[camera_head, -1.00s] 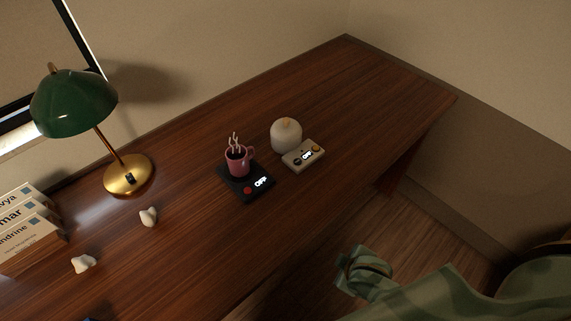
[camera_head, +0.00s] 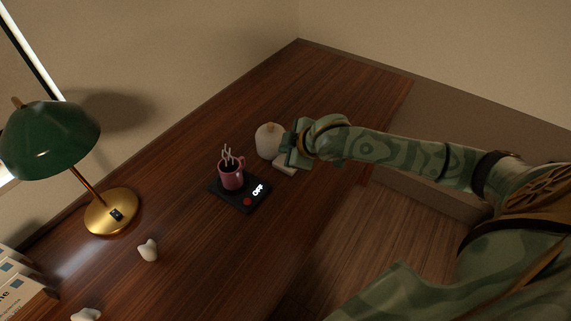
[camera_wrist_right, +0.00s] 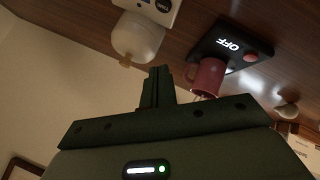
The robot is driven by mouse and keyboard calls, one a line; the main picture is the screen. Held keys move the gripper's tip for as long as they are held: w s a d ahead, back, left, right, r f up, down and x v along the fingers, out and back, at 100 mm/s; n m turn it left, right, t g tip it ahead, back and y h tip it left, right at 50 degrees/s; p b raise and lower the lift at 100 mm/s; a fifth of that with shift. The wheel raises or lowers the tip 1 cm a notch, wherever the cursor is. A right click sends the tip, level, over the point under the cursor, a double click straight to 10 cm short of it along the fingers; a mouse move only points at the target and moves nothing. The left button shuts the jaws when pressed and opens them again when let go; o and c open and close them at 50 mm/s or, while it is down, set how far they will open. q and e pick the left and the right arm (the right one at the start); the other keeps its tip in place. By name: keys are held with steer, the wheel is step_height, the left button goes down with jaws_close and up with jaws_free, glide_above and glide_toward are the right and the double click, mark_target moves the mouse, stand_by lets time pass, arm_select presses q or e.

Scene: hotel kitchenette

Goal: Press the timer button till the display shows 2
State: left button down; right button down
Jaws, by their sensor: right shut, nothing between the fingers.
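A small cream box (camera_head: 284,168) lies mostly hidden under my right gripper in the head view; its edge with a dark display shows at the top of the right wrist view (camera_wrist_right: 155,9). A black pad (camera_head: 225,198) has a lit display reading OFF and a red button (camera_head: 247,202); it also shows in the wrist view (camera_wrist_right: 205,48). I cannot tell for certain which of the two is the timer. My right gripper (camera_head: 291,154) is shut and empty, over or beside the cream box; its closed fingers show in the wrist view (camera_wrist_right: 158,86). My left gripper is out of view.
A pink mug (camera_head: 231,176) stands on the black pad. A white rounded object (camera_head: 267,141) stands close beside my right gripper. A green lamp (camera_head: 52,141) with a brass base and a white pebble-like piece (camera_head: 148,250) are on the left. The desk's front middle is clear.

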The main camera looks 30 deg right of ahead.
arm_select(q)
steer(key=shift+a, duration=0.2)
arm_select(e)
steer(key=shift+m, duration=0.3)
steer(key=d, duration=0.1)
steer(key=w+d+r, duration=0.1)
steer(key=d+r, duration=0.1)
steer(key=shift+w+d+r, duration=0.1)
steer(key=shift+w+r, duration=0.05)
steer(key=shift+w, duration=0.25)
